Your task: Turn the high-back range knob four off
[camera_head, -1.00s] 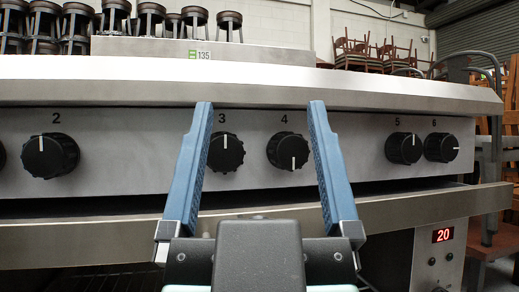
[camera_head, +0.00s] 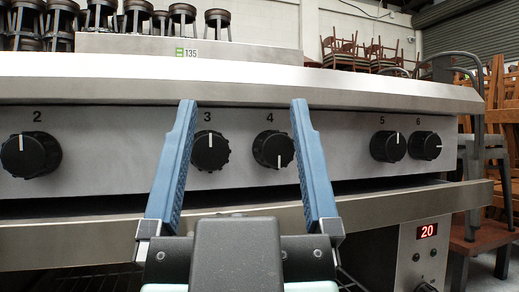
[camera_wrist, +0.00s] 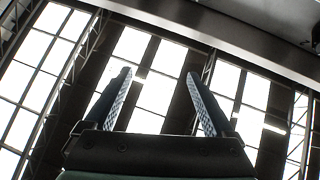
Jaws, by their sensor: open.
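Knob four (camera_head: 273,149) is a round black ribbed knob on the range's steel front panel, under the printed "4". Its white pointer line points down. My gripper (camera_head: 243,104) is open and empty in front of the panel, its two blue fingers spread. In the head view, knobs three (camera_head: 210,151) and four both show between the fingers, with four near the right finger. The distance from fingertips to panel is hard to tell. The wrist view shows the two fingers (camera_wrist: 160,73) apart with nothing between them, against a bright glazed roof.
Knob two (camera_head: 31,156) is at left; knobs five (camera_head: 388,146) and six (camera_head: 425,145) are at right. A steel ledge (camera_head: 400,208) runs below the panel, and an overhanging edge (camera_head: 400,97) above. A red "20" display (camera_head: 428,230) is lower right. Stools and chairs stand behind.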

